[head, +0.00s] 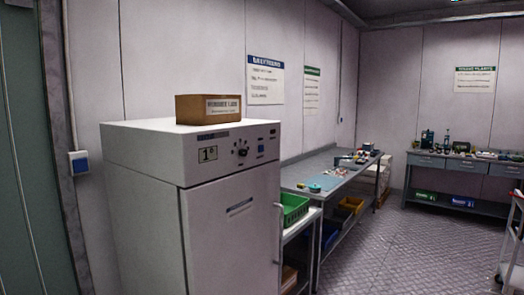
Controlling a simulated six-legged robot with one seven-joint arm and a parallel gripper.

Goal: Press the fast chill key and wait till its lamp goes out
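A white fridge-like cabinet (231,225) stands left of the middle in the head view, its door shut. Its top front panel (236,150) carries a small display (208,154) that appears to show a 1, a dark round knob (242,152) and small keys at the right, one of them blue (261,149). The key labels are too small to read, so I cannot tell which is the fast chill key. I cannot make out a lit lamp. My gripper is not in view.
A cardboard box (208,109) sits on the cabinet. A grey workbench (335,174) with small items runs along the wall to its right, a green bin (294,209) near it. Another bench (465,168) stands at the back right. A cart (513,245) is at the right edge. The metal floor (400,250) between is clear.

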